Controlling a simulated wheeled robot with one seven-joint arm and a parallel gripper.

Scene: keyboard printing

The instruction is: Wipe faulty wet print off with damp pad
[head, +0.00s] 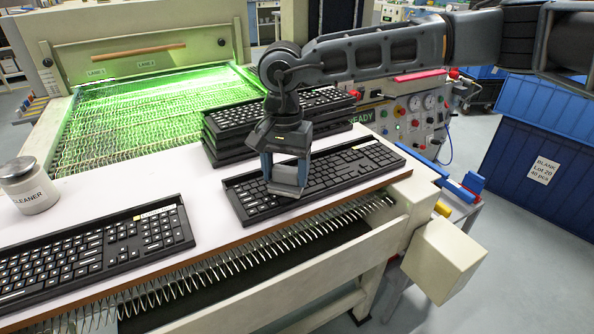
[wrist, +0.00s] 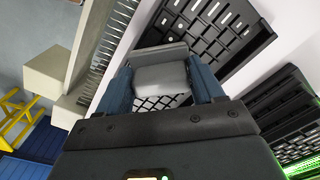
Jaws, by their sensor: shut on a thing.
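My gripper (head: 287,180) is shut on a light grey pad (head: 288,177). It holds the pad down at the left part of a black keyboard (head: 345,170) on the white bench top. In the wrist view the pad (wrist: 162,75) sits between the two blue-grey fingers of my gripper (wrist: 165,85), with keys showing below it. Whether the pad presses on the keys I cannot tell. The print under the pad is hidden. A second keyboard (head: 95,250) with white-printed keys and a pale label lies at the left. A white CLEANER jar (head: 30,187) stands at the far left.
A stack of keyboards (head: 232,125) stands just behind the pad. A green-lit mesh conveyor (head: 140,120) lies behind the bench. Blue crates (head: 540,150) stand at the right. White bench (head: 225,235) shows bare between the two front keyboards.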

